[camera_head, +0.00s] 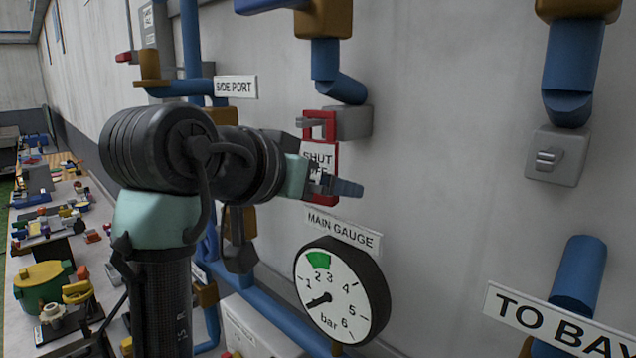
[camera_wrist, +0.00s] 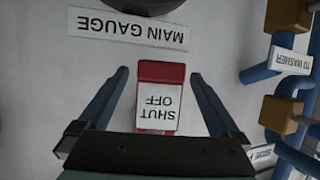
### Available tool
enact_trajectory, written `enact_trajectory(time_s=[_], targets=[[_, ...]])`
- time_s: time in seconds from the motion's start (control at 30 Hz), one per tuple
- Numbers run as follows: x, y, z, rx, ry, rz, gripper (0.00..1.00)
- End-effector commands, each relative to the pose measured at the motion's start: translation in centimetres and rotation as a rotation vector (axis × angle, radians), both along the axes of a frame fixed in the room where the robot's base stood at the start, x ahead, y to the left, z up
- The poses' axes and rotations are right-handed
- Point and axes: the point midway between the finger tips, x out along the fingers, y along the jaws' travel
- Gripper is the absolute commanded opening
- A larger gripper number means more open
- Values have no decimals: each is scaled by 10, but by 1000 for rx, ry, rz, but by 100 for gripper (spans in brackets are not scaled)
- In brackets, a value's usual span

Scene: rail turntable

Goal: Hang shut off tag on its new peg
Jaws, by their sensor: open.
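The shut off tag (camera_head: 331,190) is a red plate with a white "SHUT OFF" label. It hangs upright in the head view from a grey peg (camera_head: 310,122) on a grey wall block (camera_head: 354,122). My gripper (camera_head: 345,185) is in front of its lower part and hides some of it. In the wrist view the tag (camera_wrist: 161,73) appears upside down between the two spread fingers of my gripper (camera_wrist: 159,78), with a gap on each side. A second grey block (camera_head: 566,172) with a short bare peg (camera_head: 547,157) is on the wall to the right.
The main gauge (camera_head: 370,290) and its sign (camera_head: 343,230) sit just below the tag. Blue pipes (camera_head: 572,65) with brown fittings surround the blocks. The wall between the two blocks is bare. A cluttered bench (camera_head: 22,262) runs along the left.

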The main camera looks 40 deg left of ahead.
Motion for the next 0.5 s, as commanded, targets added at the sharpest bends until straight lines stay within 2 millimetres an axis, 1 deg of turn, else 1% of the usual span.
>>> enact_trajectory(time_s=[0.17, 0.27, 0.37, 0.5], targets=[[0, 0, 0, 0, 0, 0, 99], [-5, -1, 3, 0, -2, 0, 99], [-17, -3, 9, 1, -3, 0, 99], [-44, -8, 23, 1, -4, 2, 99]])
